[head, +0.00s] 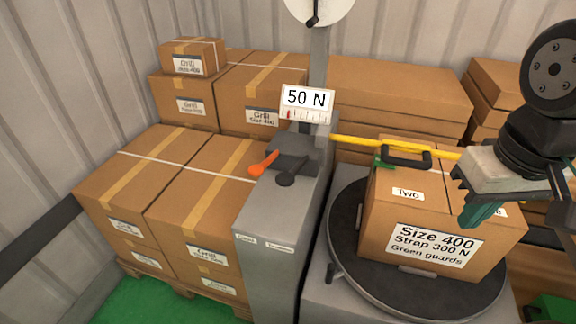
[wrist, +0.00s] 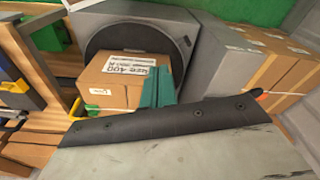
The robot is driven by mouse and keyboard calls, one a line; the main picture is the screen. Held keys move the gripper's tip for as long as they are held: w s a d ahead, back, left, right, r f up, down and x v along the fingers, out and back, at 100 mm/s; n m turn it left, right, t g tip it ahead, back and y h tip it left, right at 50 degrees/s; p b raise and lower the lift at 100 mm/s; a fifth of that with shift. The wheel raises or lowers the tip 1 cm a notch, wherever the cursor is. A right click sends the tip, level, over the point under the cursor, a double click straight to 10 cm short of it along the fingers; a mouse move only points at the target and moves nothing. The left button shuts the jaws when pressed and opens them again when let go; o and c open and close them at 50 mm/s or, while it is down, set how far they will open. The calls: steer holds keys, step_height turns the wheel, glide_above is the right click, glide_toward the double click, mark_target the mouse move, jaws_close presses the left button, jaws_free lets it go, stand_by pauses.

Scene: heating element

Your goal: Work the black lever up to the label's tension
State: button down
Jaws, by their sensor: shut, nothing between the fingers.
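The black lever (head: 286,179) seems to be the dark round-ended piece on the grey machine (head: 262,225), beside an orange lever (head: 262,165). Above them a display (head: 307,98) reads 50 N, with a red mark near the left of its scale. The label (head: 436,243) on the carton (head: 400,215) reads "Size 400, Strap 300 N, Green guards". My gripper (head: 478,212) is shut and empty, in front of the carton's right side and well right of the levers. Its teal fingers (wrist: 158,88) show before the carton in the wrist view.
The carton stands on a dark turntable (head: 345,240). Stacked cartons (head: 190,190) crowd the left. Green floor (head: 135,302) shows at lower left.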

steer(key=w+a+r+n+t, duration=0.15)
steer(key=w+a, duration=0.25)
steer(key=w, duration=0.5)
steer(key=w+a+r+n, duration=0.1)
steer(key=w+a+n, duration=0.1)
steer(key=w+a, duration=0.5)
steer(key=w+a+f+n+t, duration=0.1)
steer(key=w+a+f+n, duration=0.2)
steer(key=w+a, duration=0.8)
steer(key=shift+w+a+t, duration=0.2)
steer(key=shift+w+t, duration=0.15)
steer(key=shift+w, duration=0.35)
steer(key=shift+n, duration=0.25)
steer(key=shift+s+a+f, duration=0.2)
steer(key=shift+s+f, duration=0.35)
steer(key=shift+f, duration=0.8)
steer(key=shift+s+a+f, duration=0.2)
steer(key=shift+s+f, duration=0.4)
steer(key=shift+f, duration=0.75)
steer(key=shift+s+a+f, duration=0.2)
steer(key=shift+s+f, duration=0.35)
steer(key=shift+f, duration=0.8)
steer(key=shift+f, duration=0.1)
steer(key=shift+s+f, duration=0.15)
steer(key=shift+f, duration=0.1)
